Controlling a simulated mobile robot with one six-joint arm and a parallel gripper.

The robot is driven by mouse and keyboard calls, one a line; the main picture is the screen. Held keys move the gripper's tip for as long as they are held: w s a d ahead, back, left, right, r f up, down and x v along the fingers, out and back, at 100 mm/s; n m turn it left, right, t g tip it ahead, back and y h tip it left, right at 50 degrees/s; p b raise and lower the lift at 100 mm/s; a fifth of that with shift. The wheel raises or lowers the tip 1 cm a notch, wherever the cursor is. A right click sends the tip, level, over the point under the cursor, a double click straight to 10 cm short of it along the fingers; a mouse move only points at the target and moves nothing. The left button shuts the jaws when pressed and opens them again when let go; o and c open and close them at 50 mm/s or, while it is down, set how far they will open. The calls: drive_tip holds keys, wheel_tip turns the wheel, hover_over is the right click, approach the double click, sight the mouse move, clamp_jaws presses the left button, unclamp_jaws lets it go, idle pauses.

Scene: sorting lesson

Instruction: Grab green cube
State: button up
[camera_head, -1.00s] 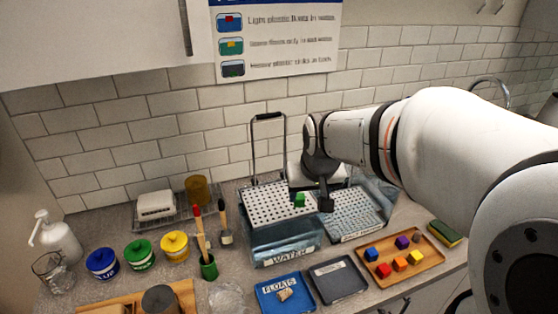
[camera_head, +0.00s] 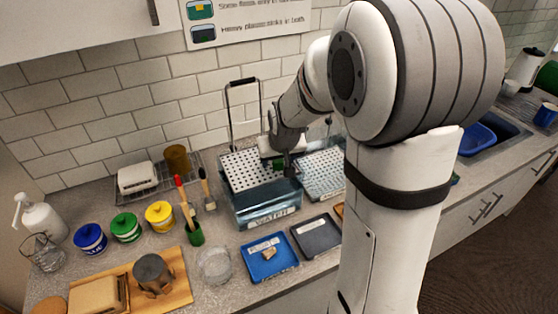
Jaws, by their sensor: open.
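The green cube (camera_head: 277,163) shows as a small green patch at the white perforated tray (camera_head: 241,172) above the clear water tank (camera_head: 255,207). My gripper (camera_head: 286,168) is open and points down at the right end of this tray, right beside the cube. It partly covers the cube, and I cannot tell whether the cube is between the fingers or touching them.
A second perforated tray (camera_head: 322,181) stands to the right. A blue tray (camera_head: 266,267) holding a small piece and a grey tray (camera_head: 316,246) lie in front.

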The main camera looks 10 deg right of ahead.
drive_tip(key=shift+c, duration=0.5)
drive_tip(key=c, duration=1)
drive_tip(key=shift+r, duration=0.1)
